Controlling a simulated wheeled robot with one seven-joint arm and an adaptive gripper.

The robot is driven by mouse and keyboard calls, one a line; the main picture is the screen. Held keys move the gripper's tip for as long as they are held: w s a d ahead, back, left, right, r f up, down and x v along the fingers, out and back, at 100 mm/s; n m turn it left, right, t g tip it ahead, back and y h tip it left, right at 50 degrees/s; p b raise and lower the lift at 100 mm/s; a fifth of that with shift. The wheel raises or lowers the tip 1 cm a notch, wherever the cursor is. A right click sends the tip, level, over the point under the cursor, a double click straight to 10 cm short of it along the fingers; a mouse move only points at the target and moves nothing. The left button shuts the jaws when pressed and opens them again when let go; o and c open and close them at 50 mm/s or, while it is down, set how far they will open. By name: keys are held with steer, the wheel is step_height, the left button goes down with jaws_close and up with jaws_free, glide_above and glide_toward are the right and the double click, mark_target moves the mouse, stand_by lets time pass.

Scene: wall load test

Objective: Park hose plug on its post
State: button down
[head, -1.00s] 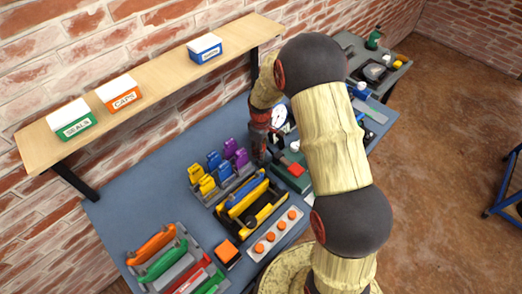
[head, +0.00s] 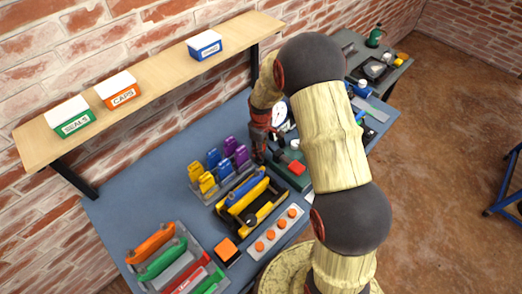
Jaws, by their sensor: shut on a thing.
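My gripper (head: 265,152) is at the end of my arm, low over the middle of the blue-grey workbench (head: 150,180). It points down between the purple clips and a green unit with a red button (head: 297,168). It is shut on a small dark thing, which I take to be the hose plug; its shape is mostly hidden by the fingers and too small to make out. I cannot pick out the plug's post. A white round gauge (head: 279,114) shows partly behind my wrist.
A rack of yellow, blue and purple clips (head: 211,162) stands left of my gripper, with a black-and-yellow tray (head: 252,205) in front. Nearby are a strip with orange knobs (head: 281,233) and a tray of coloured handles (head: 165,250). A wall shelf (head: 160,78) with boxes overhangs the back.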

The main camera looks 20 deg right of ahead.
steer(key=shift+f, duration=0.6)
steer(key=c, duration=1.4)
jaws_free()
steer(key=shift+o, duration=0.8)
steer(key=shift+o, duration=0.7)
steer(key=shift+r+p, duration=2.25)
steer(key=shift+r, duration=1.8)
